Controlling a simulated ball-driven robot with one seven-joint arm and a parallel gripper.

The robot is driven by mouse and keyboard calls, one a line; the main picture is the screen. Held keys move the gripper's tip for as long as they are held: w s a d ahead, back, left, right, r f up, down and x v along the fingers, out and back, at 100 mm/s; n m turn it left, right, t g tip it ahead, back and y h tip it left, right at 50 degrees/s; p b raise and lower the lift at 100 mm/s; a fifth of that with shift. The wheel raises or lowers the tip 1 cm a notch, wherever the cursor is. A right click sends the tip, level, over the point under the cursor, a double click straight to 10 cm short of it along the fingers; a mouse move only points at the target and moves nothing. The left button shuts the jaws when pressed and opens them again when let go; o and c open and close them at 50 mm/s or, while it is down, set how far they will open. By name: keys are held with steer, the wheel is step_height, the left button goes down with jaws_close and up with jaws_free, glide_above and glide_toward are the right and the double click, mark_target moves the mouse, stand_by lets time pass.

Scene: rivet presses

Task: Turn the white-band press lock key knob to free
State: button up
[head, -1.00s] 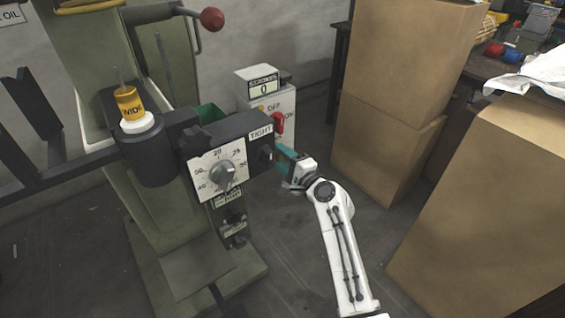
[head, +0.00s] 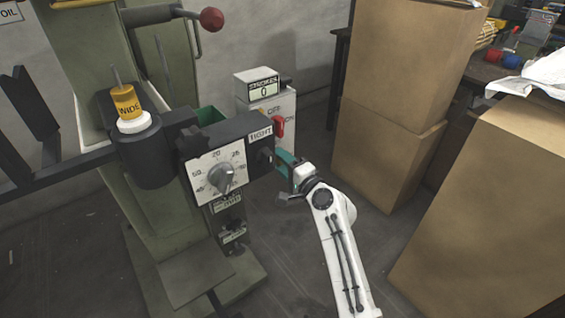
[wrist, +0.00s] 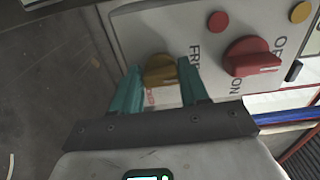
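The press (head: 155,222) is green, with a white band (head: 134,124) under a yellow part marked WIDE. A brass-yellow knob (wrist: 161,68) shows in the wrist view on a pale panel, beside lettering that seems to read FREE and a partly hidden red-lettered label. My gripper (wrist: 160,66) has two teal fingers, apart, one on each side of this knob. Whether they touch it I cannot tell. In the head view, my gripper (head: 284,158) is at the right end of the press's dark control box (head: 232,138), by the white switch box; the yellow knob is hidden there.
A red OFF/ON knob (wrist: 252,57) sits just right of the fingers. The white switch box (head: 265,102) carries a counter reading 0. A dial (head: 220,178) faces front on the control box. Tall cardboard boxes (head: 395,95) stand at right; some floor between is clear.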

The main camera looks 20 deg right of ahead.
steer(key=o, duration=0.4)
steer(key=p+v, duration=0.2)
steer(key=v, duration=0.8)
steer(key=shift+s+d+p, duration=0.1)
steer(key=shift+s+p, duration=0.2)
steer(key=shift+s, duration=0.1)
steer(key=s+f+n+g+h, duration=0.1)
steer(key=s+f+n+g, duration=0.4)
steer(key=s, duration=0.4)
steer(key=s+f+n+g, duration=0.4)
steer(key=s+f+n, duration=0.1)
steer(key=s+f, duration=0.25)
steer(key=s+d+n+g+h, duration=0.2)
steer(key=s+g, duration=0.2)
steer(key=s, duration=0.7)
steer(key=s+d+n+g+h, duration=0.2)
steer(key=s+d+g+h, duration=0.1)
steer(key=s, duration=0.9)
steer(key=r+p, duration=2.5)
steer(key=p, duration=0.1)
steer(key=shift+w+a+r, duration=0.15)
steer(key=shift+w, duration=0.2)
